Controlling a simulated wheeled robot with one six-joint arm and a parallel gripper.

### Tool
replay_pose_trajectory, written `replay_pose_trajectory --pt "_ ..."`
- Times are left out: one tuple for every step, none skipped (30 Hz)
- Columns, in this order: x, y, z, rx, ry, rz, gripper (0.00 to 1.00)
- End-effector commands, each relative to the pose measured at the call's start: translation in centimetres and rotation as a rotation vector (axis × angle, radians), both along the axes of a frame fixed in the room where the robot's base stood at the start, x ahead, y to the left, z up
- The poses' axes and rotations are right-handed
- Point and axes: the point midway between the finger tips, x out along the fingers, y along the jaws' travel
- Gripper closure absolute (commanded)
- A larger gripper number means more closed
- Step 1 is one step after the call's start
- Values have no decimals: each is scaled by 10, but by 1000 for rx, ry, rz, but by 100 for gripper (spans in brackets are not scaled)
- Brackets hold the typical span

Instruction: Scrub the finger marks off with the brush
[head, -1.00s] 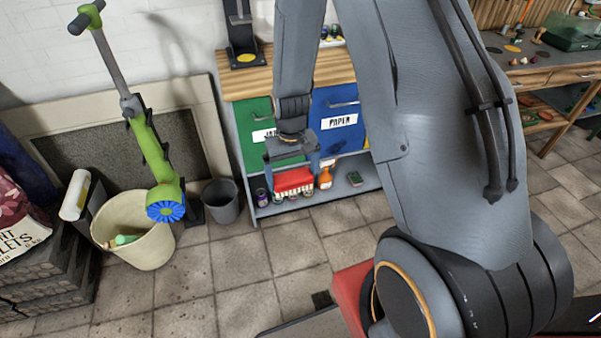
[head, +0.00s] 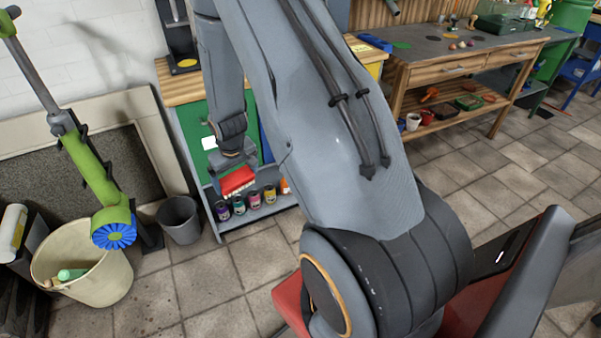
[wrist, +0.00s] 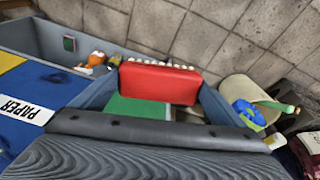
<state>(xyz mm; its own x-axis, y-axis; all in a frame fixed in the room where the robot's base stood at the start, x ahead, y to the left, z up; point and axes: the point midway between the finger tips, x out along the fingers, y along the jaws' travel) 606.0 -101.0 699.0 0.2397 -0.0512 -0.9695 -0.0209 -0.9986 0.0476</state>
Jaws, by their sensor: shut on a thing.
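The brush (head: 238,181) has a red back and pale bristles. My gripper (head: 232,170) is shut on it, in front of the cabinet with the green door (head: 191,119). In the wrist view the red back of the brush (wrist: 158,82) sits between my two grey fingers, with the bristles along its far edge. The brush hangs in the air. My arm hides much of the cabinet front in the head view.
Several small cans (head: 239,206) stand on the cabinet's low shelf. A grey bin (head: 180,222) and a cream bucket (head: 80,270) stand at left, near a green trimmer (head: 92,172). A wooden workbench (head: 440,72) stands at back right. The tiled floor between is clear.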

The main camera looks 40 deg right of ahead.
Motion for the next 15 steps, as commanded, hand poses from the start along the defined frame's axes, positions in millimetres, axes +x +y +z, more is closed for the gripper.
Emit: replay_pose_trajectory --pt "3 -4 -5 -3 -9 0 36" --pt "4 -6 -6 -4 -14 -1 36" --pt "6 -9 -8 -6 -21 -1 36" --pt "8 -10 -9 -7 -28 -1 36" --pt "9 -12 -11 -8 -33 -1 36" --pt "11 -14 -13 -8 -40 -1 36" --pt "12 -16 -14 -9 -45 -2 36" --pt "14 -17 -15 -9 -49 -2 36" --pt "15 -18 -16 -9 -55 -2 36" --pt "16 -20 -17 -10 -60 -2 36" --pt "17 -21 -18 -11 -64 -3 36" --pt "18 -23 -20 -12 -69 -3 36" --pt "19 -25 -21 -13 -73 -3 36" --pt "20 -26 -22 -15 -78 -4 36" --pt "22 -29 -23 -17 -84 -5 36"
